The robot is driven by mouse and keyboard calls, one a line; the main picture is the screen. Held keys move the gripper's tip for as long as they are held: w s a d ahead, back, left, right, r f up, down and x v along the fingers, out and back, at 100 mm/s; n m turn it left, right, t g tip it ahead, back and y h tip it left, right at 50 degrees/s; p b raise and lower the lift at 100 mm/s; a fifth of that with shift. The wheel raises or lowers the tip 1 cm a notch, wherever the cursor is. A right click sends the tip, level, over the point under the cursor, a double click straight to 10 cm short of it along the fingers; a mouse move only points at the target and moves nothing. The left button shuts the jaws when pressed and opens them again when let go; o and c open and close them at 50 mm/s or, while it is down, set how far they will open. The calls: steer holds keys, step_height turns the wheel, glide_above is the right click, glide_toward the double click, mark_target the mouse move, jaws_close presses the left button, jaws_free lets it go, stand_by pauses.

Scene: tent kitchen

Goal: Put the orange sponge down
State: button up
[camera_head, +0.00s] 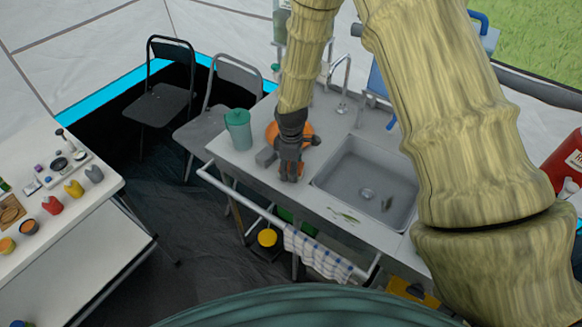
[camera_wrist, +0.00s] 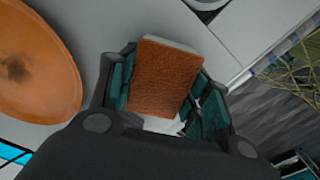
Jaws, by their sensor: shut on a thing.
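The orange sponge (camera_wrist: 163,79) is a block with a rough orange face and a pale edge. It shows in the wrist view between the two fingers of my gripper (camera_wrist: 165,95), which is shut on it. In the head view my gripper (camera_head: 290,172) hangs over the counter (camera_head: 230,158), left of the sink. The sponge cannot be made out there, as the gripper hides it. I cannot tell whether the sponge touches the counter.
An orange plate (camera_head: 303,129) lies behind my gripper; it also shows in the wrist view (camera_wrist: 38,65). A green-lidded container (camera_head: 238,130) stands left of it. The sink (camera_head: 366,184) is to the right. A checked towel (camera_head: 318,256) hangs on the front rail.

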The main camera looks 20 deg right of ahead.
steer(key=shift+f, duration=0.1)
steer(key=o, duration=1.2)
steer(key=shift+o, duration=0.2)
step_height(320, 180, up, 12)
steer(key=b, duration=0.2)
steer(key=shift+b, duration=0.4)
